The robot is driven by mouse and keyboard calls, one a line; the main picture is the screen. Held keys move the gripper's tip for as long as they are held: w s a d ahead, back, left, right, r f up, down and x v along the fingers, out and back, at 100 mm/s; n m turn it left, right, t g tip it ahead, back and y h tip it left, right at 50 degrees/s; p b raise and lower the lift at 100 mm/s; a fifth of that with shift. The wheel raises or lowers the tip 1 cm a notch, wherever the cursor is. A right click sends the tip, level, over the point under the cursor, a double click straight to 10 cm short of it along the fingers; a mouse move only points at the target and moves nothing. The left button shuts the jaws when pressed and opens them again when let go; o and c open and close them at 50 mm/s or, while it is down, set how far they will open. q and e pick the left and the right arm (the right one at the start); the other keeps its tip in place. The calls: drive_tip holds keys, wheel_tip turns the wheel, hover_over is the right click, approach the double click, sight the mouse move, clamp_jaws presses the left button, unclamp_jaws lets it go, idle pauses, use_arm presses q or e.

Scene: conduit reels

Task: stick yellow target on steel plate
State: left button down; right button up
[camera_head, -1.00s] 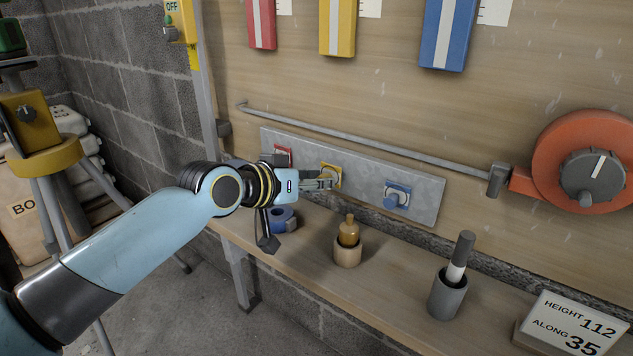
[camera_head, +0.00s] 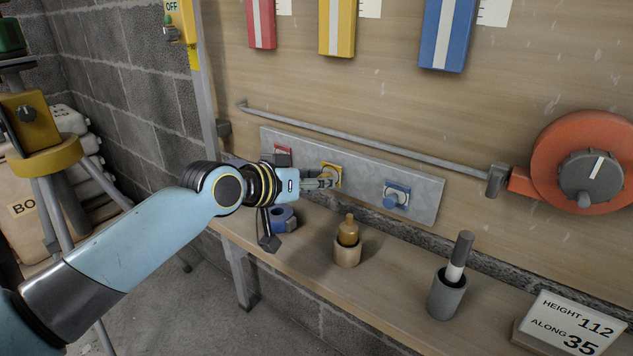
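The steel plate (camera_head: 415,190) is a long grey strip on the wooden board above the bench. The yellow target (camera_head: 331,168) is a small square against the middle of the plate, with my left gripper (camera_head: 326,180) right at it. The fingertips partly cover the target, and I cannot tell whether they still grip it. A blue target (camera_head: 397,195) sits on the plate to the right. My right gripper is not in view.
A grey rod (camera_head: 370,145) runs above the plate to an orange reel (camera_head: 585,160). On the bench stand a blue tape roll (camera_head: 283,217), a bottle in a wooden cup (camera_head: 347,252), a marker in a grey cup (camera_head: 446,297) and a number sign (camera_head: 572,325).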

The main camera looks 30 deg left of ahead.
use_arm(q)
drive_tip(key=shift+w, duration=0.35)
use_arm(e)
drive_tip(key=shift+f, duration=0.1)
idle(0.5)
use_arm(q)
drive_tip(key=c, duration=0.6)
unclamp_jaws()
drive_tip(key=s+p, duration=0.3)
drive_tip(key=s, duration=0.6)
drive_tip(key=shift+a+p, duration=0.35)
drive_tip(key=shift+a, duration=0.05)
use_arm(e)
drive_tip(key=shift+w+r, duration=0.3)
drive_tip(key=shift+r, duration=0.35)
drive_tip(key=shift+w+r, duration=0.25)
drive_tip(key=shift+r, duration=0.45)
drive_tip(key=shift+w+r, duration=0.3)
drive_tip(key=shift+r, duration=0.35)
